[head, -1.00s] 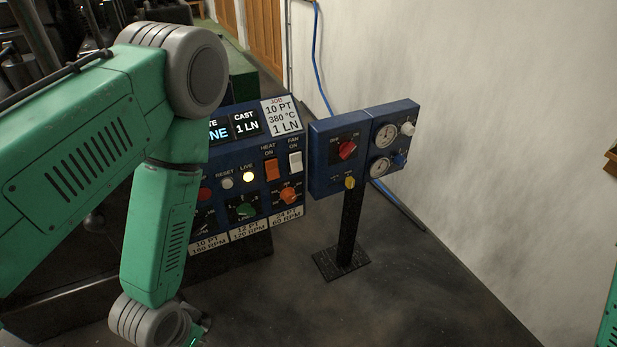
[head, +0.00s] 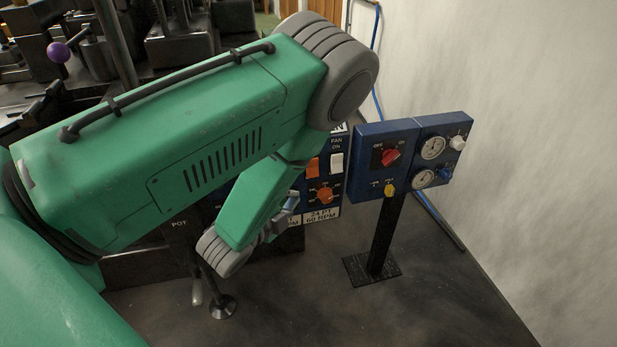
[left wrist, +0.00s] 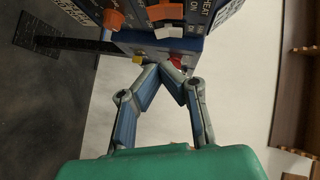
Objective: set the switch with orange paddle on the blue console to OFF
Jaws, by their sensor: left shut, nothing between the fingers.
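The blue console (head: 343,187) stands behind my left arm, which hides most of it in the head view. The switch with orange paddle (head: 313,168) shows partly at the arm's edge, left of a white paddle switch (head: 336,163). In the left wrist view the orange paddle (left wrist: 163,12) is near the top, beside the white paddle (left wrist: 169,31). I cannot tell the orange paddle's setting. My left gripper (head: 291,204), partly hidden by its arm, is below the orange paddle in the head view. The wrist view shows its fingers (left wrist: 160,70) closed together and empty. My right gripper is out of view.
An orange knob (head: 324,195) sits below the paddles. A blue box (head: 367,165) with a red knob (head: 391,157), a yellow knob (head: 389,190) and gauges stands on a black post right of the console. A pale wall is farther right; open floor lies in front.

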